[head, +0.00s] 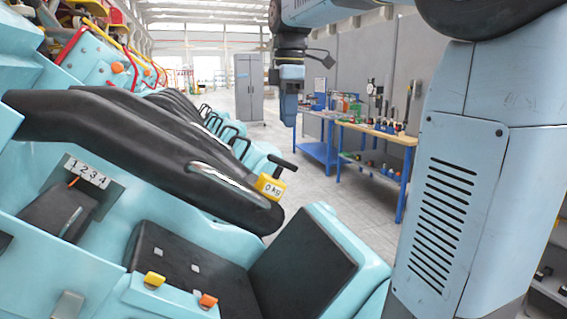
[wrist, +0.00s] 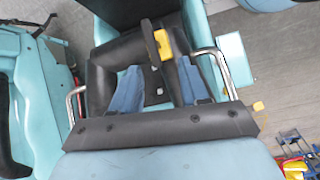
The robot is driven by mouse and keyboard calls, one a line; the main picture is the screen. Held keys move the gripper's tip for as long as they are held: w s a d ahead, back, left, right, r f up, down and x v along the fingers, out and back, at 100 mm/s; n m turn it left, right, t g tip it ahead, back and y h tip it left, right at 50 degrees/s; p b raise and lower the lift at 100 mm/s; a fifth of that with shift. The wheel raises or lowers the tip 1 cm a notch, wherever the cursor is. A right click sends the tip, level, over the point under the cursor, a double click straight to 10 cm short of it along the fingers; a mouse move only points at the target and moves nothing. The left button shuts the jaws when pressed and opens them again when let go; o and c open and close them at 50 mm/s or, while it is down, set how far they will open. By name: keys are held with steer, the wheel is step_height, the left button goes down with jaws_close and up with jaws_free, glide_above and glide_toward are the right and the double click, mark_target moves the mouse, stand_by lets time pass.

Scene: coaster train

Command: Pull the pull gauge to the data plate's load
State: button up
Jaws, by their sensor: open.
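The pull gauge (head: 270,187) is a yellow box with a black T-handle, at the end of a black padded restraint (head: 150,140) in the head view. Its face reads 0 kg. In the wrist view the yellow gauge (wrist: 162,43) and its dark handle show just beyond the fingertips. My gripper (head: 290,118) points down in the head view, apart from the gauge. In the wrist view its blue fingers (wrist: 158,88) are spread with nothing held. I cannot make out a data plate showing a load.
Light-blue train seats with a black cushion (head: 305,262) fill the foreground. Yellow (head: 154,279) and orange (head: 208,300) tabs sit on the seat edge. Blue-legged workbenches (head: 375,132) and a grey cabinet (head: 249,88) stand behind. Metal grab bars (wrist: 72,105) flank the seat. The aisle floor is clear.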

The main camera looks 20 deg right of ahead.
mark_target(283, 161)
steer(key=f, duration=0.4)
steer(key=w+f+n, duration=0.1)
steer(key=f, duration=0.3)
steer(key=w+f+n, duration=0.1)
steer(key=f, duration=0.3)
steer(key=shift+w+a+f+g, duration=0.1)
steer(key=shift+w+f+g, duration=0.1)
steer(key=shift+f+g, duration=0.15)
steer(key=shift+c, duration=0.3)
jaws_close()
stand_by(1.0)
